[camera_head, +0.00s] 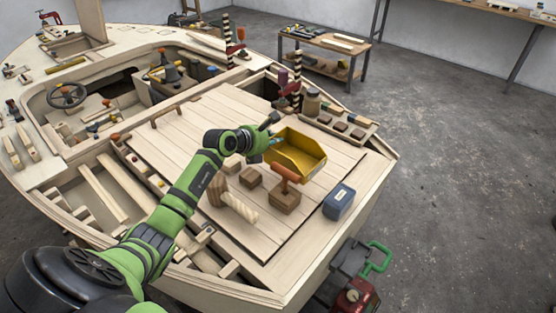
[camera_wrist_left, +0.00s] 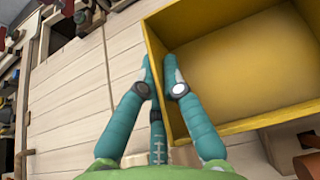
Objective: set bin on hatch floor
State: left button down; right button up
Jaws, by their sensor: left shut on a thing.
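The yellow bin (camera_head: 304,146) is open-topped and lies over the right part of the planked hatch floor (camera_head: 200,115). My left gripper (camera_head: 272,143) is shut on the bin's left wall. In the left wrist view, the teal fingers (camera_wrist_left: 161,75) straddle that wall, and the bin (camera_wrist_left: 245,65) looks empty inside. The hatch floor (camera_wrist_left: 85,100) shows below and to the left of it. I cannot tell whether the bin's underside touches the planks. My right gripper is not in view.
The hatch's left half is mostly bare.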

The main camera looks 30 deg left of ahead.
pick_arm(q)
notch_tip(320, 180, down, 2)
jog(key=shift+f, duration=0.25)
notch_tip(320, 180, down, 3)
jog(key=shift+f, duration=0.15)
jog(key=shift+w+f, duration=0.1)
jog(key=shift+f, duration=0.35)
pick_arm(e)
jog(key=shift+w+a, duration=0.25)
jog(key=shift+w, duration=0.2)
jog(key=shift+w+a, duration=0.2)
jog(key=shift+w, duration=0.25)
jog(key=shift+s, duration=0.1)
pick_arm(q)
jog(key=c, duration=1.8)
grip_release()
jog(key=shift+f+b, duration=0.15)
jog(key=shift+b, duration=0.2)
jog(key=o, duration=0.4)
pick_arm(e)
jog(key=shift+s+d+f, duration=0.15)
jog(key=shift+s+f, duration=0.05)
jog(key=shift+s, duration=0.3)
